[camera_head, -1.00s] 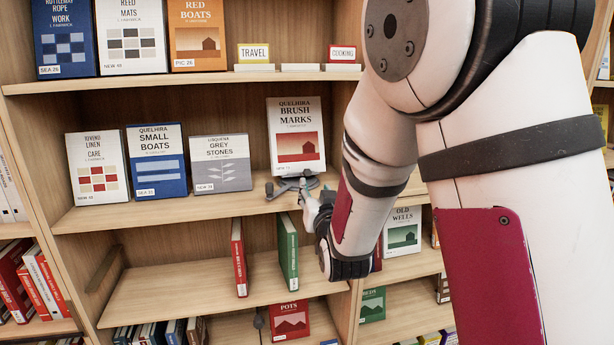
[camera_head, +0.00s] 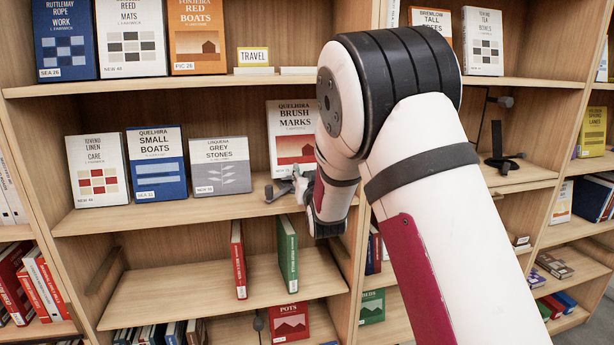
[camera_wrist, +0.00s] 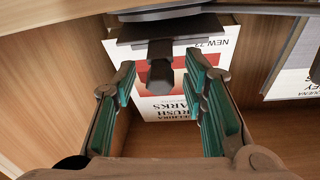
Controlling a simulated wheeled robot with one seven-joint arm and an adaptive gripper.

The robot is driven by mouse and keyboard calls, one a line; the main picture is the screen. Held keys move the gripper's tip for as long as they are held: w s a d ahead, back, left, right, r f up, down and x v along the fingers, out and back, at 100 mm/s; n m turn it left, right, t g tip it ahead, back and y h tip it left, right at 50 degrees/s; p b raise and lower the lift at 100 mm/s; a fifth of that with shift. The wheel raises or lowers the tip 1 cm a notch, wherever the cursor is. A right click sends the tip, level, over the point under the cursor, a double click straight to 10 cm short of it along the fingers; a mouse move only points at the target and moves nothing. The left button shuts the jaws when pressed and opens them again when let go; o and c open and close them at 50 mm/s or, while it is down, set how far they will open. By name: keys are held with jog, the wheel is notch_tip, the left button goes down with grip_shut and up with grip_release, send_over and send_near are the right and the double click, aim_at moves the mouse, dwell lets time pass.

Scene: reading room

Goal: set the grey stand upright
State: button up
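The grey stand (camera_head: 281,191) lies on the middle shelf, in front of the Brush Marks book (camera_head: 291,131), partly hidden by my arm. In the wrist view, a dark plate (camera_wrist: 160,30) and a short dark post (camera_wrist: 160,74) show in front of that book, which appears upside down. They look like parts of the stand. My gripper (camera_wrist: 159,66) is open, its green-padded fingers on either side of the post, with gaps visible on both sides. In the head view my gripper (camera_head: 304,184) is small and mostly covered by my wrist.
The Grey Stones book (camera_head: 219,165) stands left of the stand, beside Small Boats (camera_head: 157,162). The shelf board (camera_head: 180,212) has a bare front strip. A shelf above (camera_head: 200,83) overhangs. An empty dark stand (camera_head: 502,160) is on the right shelf.

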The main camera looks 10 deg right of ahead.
grip_shut()
jog(key=shift+f+t+b, duration=0.3)
jog(key=shift+f+b, duration=0.1)
jog(key=shift+b, duration=0.4)
jog(key=shift+s+f+t+b, duration=0.25)
jog(key=shift+t+b, duration=0.15)
jog(key=shift+b, duration=0.65)
grip_release()
